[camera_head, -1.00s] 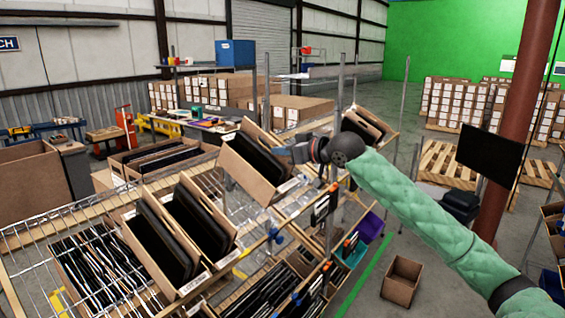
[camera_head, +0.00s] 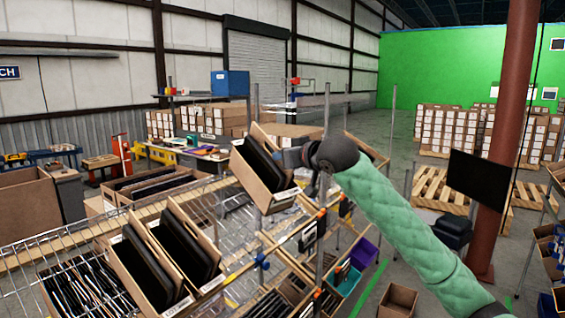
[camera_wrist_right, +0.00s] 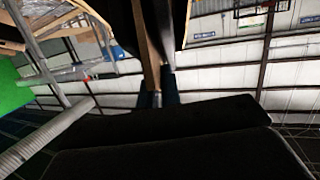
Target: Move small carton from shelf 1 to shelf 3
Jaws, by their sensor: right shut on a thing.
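The small carton (camera_head: 278,199) is a tilted, open brown box holding flat black items, in the middle of the head view. My right gripper (camera_head: 294,157) is shut on its right-hand wall, and the carton appears to hang above the wire shelf (camera_head: 225,205). In the right wrist view, the gripper fingers (camera_wrist_right: 161,99) close on a thin brown carton wall (camera_wrist_right: 147,45), with a black item beside it. Most of the fingers are hidden in the head view. My left gripper is not in view.
Two similar cartons (camera_head: 178,306) with black items stand tilted on the near shelf. Upright posts (camera_head: 325,120) and a lower tier with teal and purple bins (camera_head: 362,252) lie close to my right arm. An empty box (camera_head: 398,300) is on the floor.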

